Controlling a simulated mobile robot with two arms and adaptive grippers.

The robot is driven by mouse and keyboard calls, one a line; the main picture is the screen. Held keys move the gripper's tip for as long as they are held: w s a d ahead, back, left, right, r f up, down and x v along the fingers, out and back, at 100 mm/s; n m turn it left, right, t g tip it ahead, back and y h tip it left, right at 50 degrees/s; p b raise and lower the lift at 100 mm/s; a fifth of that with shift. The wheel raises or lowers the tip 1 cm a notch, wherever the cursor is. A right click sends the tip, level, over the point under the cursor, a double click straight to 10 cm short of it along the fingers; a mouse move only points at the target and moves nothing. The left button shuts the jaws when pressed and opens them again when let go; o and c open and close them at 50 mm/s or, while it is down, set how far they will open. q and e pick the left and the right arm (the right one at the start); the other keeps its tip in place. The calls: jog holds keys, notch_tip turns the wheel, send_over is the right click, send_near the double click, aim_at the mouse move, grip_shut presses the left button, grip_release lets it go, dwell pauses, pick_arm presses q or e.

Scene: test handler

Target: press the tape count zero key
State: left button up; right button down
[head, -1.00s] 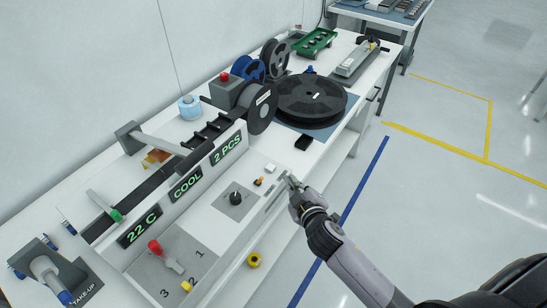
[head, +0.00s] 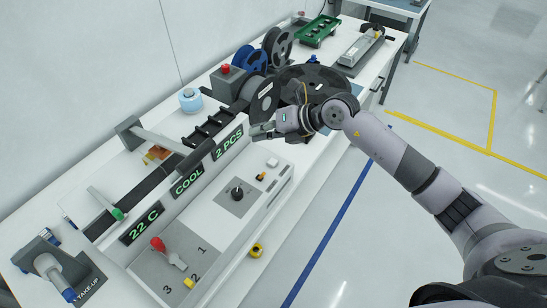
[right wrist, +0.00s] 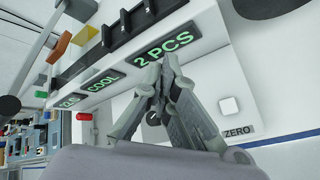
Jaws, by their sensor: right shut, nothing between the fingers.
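The tape count zero key is a small white square key (head: 272,162) at the far right end of the sloped control panel. In the right wrist view the white key (right wrist: 229,106) sits right of the fingers, above a label reading ZERO (right wrist: 238,131). The count display (head: 229,143) reads 2 PCS. My right gripper (head: 256,131) is shut and empty. It hovers beside the count display, above and behind the key in the head view, apart from it. In the right wrist view its fingertips (right wrist: 170,60) overlap the display's lower edge. My left gripper is out of view.
An orange key (head: 260,176) and a black knob (head: 237,192) sit near the white key. A red-handled lever (head: 158,244) is at the panel's near end. A large dark reel (head: 318,80) lies behind my right arm. Free floor lies right of the bench.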

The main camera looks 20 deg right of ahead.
aim_at(274, 160)
jog(key=d+h, duration=0.1)
jog(key=d, duration=0.2)
jog(key=w+d+f+h, duration=0.1)
jog(key=shift+w+d+h, duration=0.1)
jog(key=shift+d+h, duration=0.2)
jog(key=shift+d, duration=0.05)
notch_tip(274, 160, down, 9)
jog(key=b, duration=0.6)
jog(key=shift+a+r, duration=0.1)
jog(key=shift+r, duration=0.05)
dwell(1.0)
jog(key=shift+f+b, duration=0.35)
jog(key=shift+f, duration=0.05)
jog(key=shift+f+b, duration=0.35)
jog(key=shift+f, duration=0.15)
dwell(0.6)
jog(key=shift+r, duration=0.1)
jog(key=shift+r+p, duration=0.65)
jog(key=shift+r, duration=0.2)
